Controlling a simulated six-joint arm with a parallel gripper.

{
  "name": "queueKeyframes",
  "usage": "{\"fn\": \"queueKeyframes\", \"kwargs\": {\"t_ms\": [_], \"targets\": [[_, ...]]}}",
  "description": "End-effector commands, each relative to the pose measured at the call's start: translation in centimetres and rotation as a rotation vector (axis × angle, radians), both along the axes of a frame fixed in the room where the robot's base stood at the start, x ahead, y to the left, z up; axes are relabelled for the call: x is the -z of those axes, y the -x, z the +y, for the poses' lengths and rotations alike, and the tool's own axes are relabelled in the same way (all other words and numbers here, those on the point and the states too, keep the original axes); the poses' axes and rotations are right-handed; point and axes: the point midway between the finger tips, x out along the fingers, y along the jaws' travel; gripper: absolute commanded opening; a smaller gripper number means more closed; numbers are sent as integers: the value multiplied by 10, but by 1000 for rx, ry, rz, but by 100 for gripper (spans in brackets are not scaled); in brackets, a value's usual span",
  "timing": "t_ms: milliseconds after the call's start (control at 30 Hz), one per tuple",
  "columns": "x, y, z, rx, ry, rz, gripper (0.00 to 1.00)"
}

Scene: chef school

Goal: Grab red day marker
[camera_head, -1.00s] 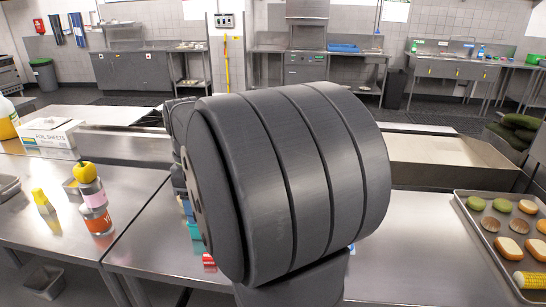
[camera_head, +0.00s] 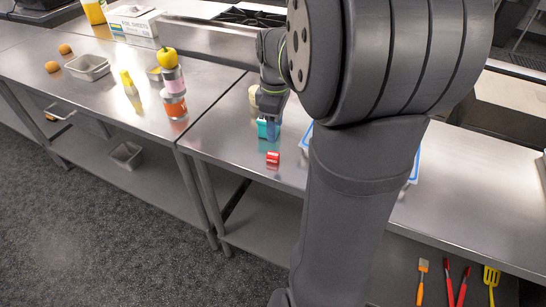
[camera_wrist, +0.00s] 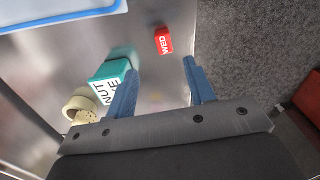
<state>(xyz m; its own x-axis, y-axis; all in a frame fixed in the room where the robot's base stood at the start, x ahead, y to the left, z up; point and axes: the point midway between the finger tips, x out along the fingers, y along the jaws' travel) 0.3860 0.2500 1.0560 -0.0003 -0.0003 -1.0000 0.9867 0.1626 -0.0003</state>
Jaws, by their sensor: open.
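The red day marker (camera_head: 273,158) is a small red block lying on the steel table near its front edge. In the wrist view the red day marker (camera_wrist: 163,40) shows white letters reading "WED" and lies ahead of the fingertips, between their lines. My gripper (camera_wrist: 160,80) is open with nothing between its two blue fingers. In the head view my gripper (camera_head: 270,105) hangs over the table behind the marker, partly hidden by my arm. A teal block (camera_wrist: 112,72) with lettering stands beside the left finger; I cannot tell whether they touch.
A blue-rimmed white tray (camera_wrist: 60,12) lies at the upper left. The table's front edge is close to the marker.

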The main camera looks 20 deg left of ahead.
Motion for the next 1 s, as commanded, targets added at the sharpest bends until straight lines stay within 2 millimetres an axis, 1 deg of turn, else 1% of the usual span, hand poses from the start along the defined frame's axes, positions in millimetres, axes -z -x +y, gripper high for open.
{"fn": "queueKeyframes", "kwargs": {"t_ms": [33, 100, 200, 467, 600, 700, 800, 1000], "targets": [[12, 1, 0, 0, 3, 4, 49], [25, 1, 0, 0, 3, 4, 49], [39, 1, 0, 0, 1, 3, 49], [58, 2, -1, 0, 1, 2, 49], [80, 6, -2, 0, 3, 4, 49], [93, 6, -2, 1, 1, 2, 49], [100, 6, -2, 1, 1, 1, 49], [101, 5, -2, 1, 0, -1, 49]]}}
